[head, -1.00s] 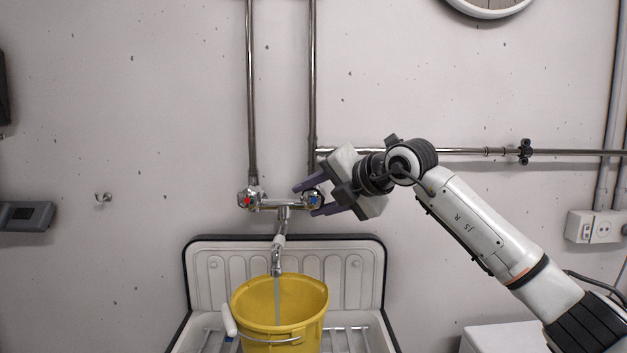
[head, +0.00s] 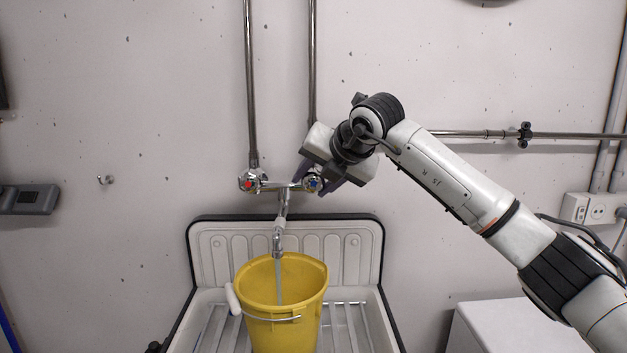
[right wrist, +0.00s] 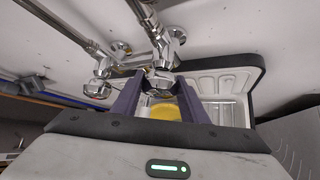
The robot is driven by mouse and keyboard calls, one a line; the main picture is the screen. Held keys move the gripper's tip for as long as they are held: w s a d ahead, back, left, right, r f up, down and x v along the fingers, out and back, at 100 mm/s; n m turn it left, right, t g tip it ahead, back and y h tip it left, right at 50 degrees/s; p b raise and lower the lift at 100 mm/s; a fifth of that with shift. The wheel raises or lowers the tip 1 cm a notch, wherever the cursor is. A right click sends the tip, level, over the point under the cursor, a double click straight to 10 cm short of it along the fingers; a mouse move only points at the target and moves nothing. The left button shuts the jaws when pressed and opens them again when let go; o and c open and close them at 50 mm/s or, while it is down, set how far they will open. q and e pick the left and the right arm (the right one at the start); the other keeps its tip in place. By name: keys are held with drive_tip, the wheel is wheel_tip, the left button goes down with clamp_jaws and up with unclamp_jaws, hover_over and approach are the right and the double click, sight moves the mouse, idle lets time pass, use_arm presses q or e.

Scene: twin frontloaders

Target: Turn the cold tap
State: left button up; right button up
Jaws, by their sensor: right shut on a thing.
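The cold tap (head: 312,182), a chrome knob with a blue mark, is on the right end of the wall mixer. The hot tap (head: 248,182) with a red mark is on the left end. My right gripper (head: 323,181) reaches in from the right and is shut on the cold tap, its purple fingers either side of the knob. In the right wrist view the cold tap's knob (right wrist: 161,82) sits between the two fingers. Water runs from the spout (head: 278,243) into a yellow bucket (head: 283,305). My left gripper is not in view.
The bucket stands in a white sink (head: 366,250) with a raised ribbed back. Two vertical pipes (head: 252,90) run up the wall above the mixer. A horizontal pipe (head: 470,133) and a wall socket (head: 598,208) are on the right.

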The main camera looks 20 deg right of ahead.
drive_tip(key=o, duration=1)
drive_tip(key=shift+o, duration=0.2)
drive_tip(key=shift+s+r, duration=0.25)
drive_tip(key=shift+s, duration=0.1)
drive_tip(key=b+v, duration=0.2)
drive_tip(key=v, duration=0.7)
drive_tip(key=shift+s+b, duration=0.15)
drive_tip(key=shift+b, duration=0.25)
drive_tip(key=shift+d+r, duration=0.1)
drive_tip(key=shift+d, duration=0.05)
